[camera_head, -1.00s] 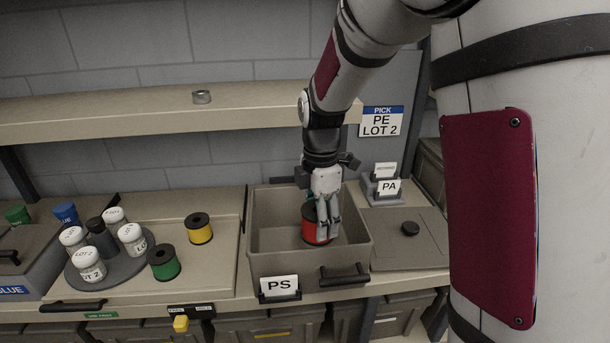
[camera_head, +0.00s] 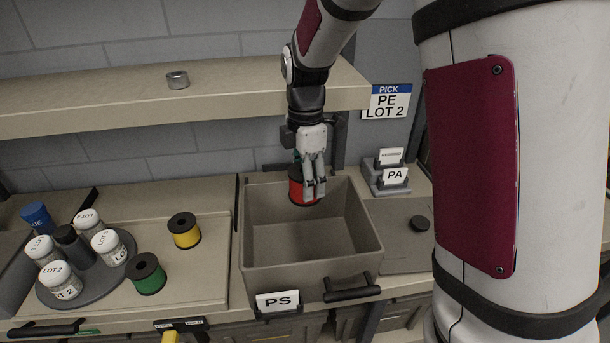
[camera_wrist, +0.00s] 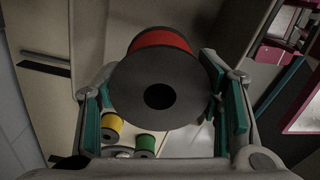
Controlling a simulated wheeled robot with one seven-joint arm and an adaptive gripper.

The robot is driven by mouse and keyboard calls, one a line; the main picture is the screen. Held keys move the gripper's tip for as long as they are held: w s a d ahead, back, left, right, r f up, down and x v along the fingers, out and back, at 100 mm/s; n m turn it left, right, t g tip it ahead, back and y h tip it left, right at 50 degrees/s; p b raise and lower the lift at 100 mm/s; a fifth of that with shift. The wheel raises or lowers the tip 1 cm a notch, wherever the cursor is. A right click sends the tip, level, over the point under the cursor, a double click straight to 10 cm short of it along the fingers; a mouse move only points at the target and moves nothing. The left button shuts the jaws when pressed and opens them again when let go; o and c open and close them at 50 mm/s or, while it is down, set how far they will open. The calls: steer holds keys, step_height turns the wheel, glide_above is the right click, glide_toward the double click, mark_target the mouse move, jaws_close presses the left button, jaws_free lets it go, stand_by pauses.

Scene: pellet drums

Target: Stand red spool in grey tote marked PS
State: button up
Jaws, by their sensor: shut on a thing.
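The red spool (camera_head: 296,186) has black end flanges. My gripper (camera_head: 314,196) is shut on it and holds it at the back of the grey tote, near the rim. In the wrist view the spool (camera_wrist: 160,85) lies between the teal-padded fingers (camera_wrist: 165,110), with one black flange and its centre hole toward the camera. The grey tote (camera_head: 310,264) has a PS card (camera_head: 277,301) on its front, and its visible floor is empty. My fingers hide part of the spool, and I cannot tell its exact height over the tote.
A yellow spool (camera_head: 184,230) and a green spool (camera_head: 146,274) stand left of the tote. A shelf (camera_head: 120,98) runs behind. A PA card (camera_head: 395,175) stands right, beside a flat lid (camera_head: 400,240).

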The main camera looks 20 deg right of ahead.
steer(key=shift+f, duration=0.15)
steer(key=shift+f+b, duration=2.15)
steer(key=shift+f, duration=7.2)
steer(key=shift+f, duration=0.45)
steer(key=shift+f, duration=0.7)
steer(key=shift+f, duration=0.2)
steer(key=o, duration=1.4)
steer(key=shift+c, duration=0.2)
